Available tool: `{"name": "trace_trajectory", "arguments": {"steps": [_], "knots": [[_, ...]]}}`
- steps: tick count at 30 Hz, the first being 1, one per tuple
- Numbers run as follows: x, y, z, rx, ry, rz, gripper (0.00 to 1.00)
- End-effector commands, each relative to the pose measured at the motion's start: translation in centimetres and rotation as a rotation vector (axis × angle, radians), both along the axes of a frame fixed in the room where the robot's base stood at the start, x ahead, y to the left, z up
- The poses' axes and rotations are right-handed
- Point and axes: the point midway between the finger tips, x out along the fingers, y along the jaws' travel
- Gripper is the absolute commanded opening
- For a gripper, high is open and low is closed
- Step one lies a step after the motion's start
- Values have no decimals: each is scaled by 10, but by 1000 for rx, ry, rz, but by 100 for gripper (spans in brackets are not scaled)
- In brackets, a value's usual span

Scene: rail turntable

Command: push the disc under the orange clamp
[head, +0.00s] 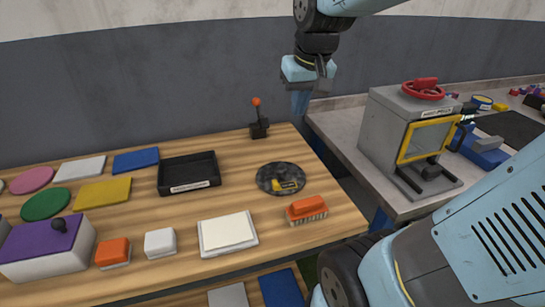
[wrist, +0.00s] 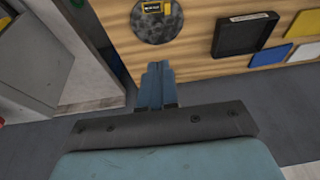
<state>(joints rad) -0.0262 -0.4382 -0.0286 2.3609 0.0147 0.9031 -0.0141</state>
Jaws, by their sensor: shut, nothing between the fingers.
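A dark speckled round disc (head: 264,187) lies on the wooden table, with a small yellow and black piece (head: 287,186) on it. It also shows at the top of the wrist view (wrist: 150,32). My gripper (head: 300,111) is shut and empty, above the table's far right corner and apart from the disc. Its blue fingers (wrist: 155,68) are together in the wrist view. I cannot make out a clear orange clamp. The orange things near the disc are a black lever with an orange knob (head: 257,102) behind it and an orange brush (head: 307,208) in front.
A black tray (head: 188,185) lies left of the disc, a white pad (head: 228,234) in front. Coloured plates and blocks fill the table's left part. A grey box with a yellow-framed door (head: 399,112) stands on the counter to the right, across a gap.

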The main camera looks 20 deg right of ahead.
Motion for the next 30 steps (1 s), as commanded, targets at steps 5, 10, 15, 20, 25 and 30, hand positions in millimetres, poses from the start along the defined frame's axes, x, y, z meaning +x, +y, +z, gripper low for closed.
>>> {"name": "trace_trajectory", "arguments": {"steps": [5, 10, 15, 20, 25, 30], "knots": [[40, 1, -18, 4, 78, 3, 0], [75, 1, -40, 5, 146, 4, 0], [110, 3, -66, 3, 214, 7, 0], [140, 4, -97, -1, 279, 10, 0], [169, 5, -135, -6, 347, 10, 0], [194, 6, -175, -15, 411, 11, 0]]}}
